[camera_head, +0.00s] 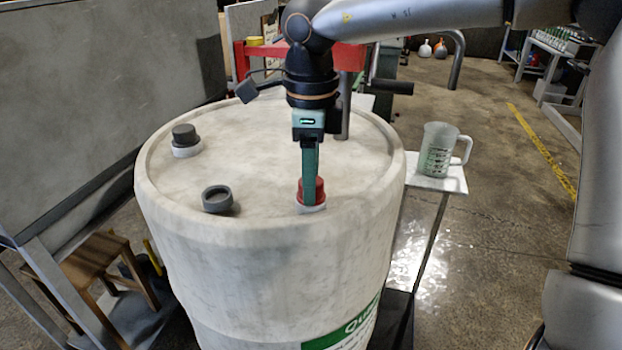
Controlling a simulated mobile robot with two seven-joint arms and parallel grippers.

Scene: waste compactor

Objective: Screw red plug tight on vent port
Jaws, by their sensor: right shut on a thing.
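The red plug (319,189) sits upright at a white port collar (312,208) near the front right of the drum's top. My right gripper (310,190) points straight down from above and is shut on the red plug. Its teal finger hides part of the plug. I cannot tell from this view how far the plug is threaded in. The left gripper does not show.
The pale drum (250,265) fills the middle. On its top are a dark grey plug on a white collar (186,140) and a grey ring-shaped cap (217,198). A measuring jug (437,150) stands on a small side table (455,180). A wooden stool (95,258) is at lower left.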

